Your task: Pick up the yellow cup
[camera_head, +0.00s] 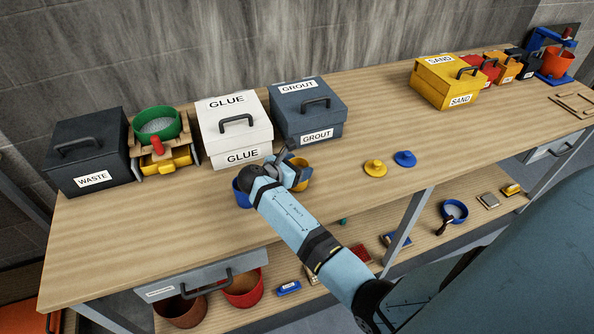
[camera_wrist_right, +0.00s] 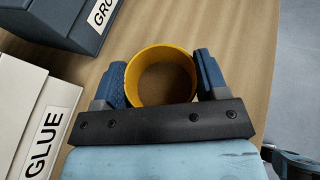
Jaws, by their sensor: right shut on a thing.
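The yellow cup (camera_head: 302,175) is on the right side of my right gripper (camera_head: 293,174) in the head view, in front of the grey grout box. The arm partly hides it. In the wrist view the yellow cup (camera_wrist_right: 134,84) sits upright between the two blue finger pads of my right gripper (camera_wrist_right: 160,68), one pad against each side. The gripper is shut on it. I see into its open top, and it looks empty. I cannot tell whether its base touches the table. My left gripper is not in view.
A blue cup (camera_head: 241,194) stands just left of the gripper, partly hidden. The white glue box (camera_head: 235,130) and grout box (camera_head: 308,110) stand behind. A yellow lid (camera_head: 375,169) and a blue lid (camera_head: 405,158) lie to the right. The table (camera_head: 480,135) beyond them has clear room.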

